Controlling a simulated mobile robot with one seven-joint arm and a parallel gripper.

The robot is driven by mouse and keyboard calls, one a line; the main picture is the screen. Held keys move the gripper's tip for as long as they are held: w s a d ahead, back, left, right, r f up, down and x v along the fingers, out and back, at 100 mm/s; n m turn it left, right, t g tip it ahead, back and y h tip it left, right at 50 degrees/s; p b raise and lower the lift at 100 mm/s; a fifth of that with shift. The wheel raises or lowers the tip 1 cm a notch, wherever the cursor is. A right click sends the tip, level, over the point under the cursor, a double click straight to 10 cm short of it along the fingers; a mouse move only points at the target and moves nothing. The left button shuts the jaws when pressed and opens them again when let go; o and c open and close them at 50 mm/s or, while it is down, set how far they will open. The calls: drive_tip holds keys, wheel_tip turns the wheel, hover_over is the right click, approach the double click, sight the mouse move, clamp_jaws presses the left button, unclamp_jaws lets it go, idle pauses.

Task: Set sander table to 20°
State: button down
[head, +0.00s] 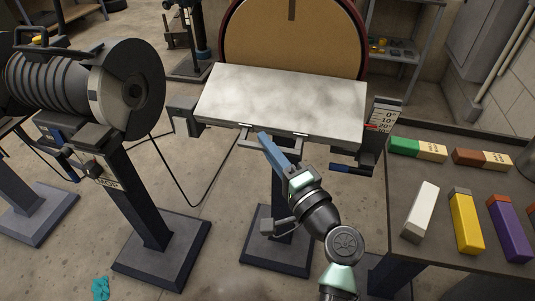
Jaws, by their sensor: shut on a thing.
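The sander table (285,95) is a pale, mottled plate in front of the large sanding disc (290,40). A grey handle bar (250,144) runs below its front edge. My gripper (265,140), with long blue fingers, reaches up from below and is shut on this bar; the fingers cover part of it. The angle scale (385,113) stands at the table's right end, with marks 0, 10 and 20. A red pointer (371,127) lies low on it, near the 10 to 20 marks; the exact reading is too small to tell. A dark blue lever (352,169) sits below the table's right end.
A workbench (425,255) at right holds several coloured blocks, near my arm. Another grinding machine (125,90) stands on a pedestal at left. The sander's pedestal base (262,253) is below. A cable (185,195) and a cyan rag (101,288) lie on the floor.

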drive_tip(key=c, duration=0.8)
unclamp_jaws()
drive_tip(key=shift+c, duration=0.2)
drive_tip(key=v, duration=1.3)
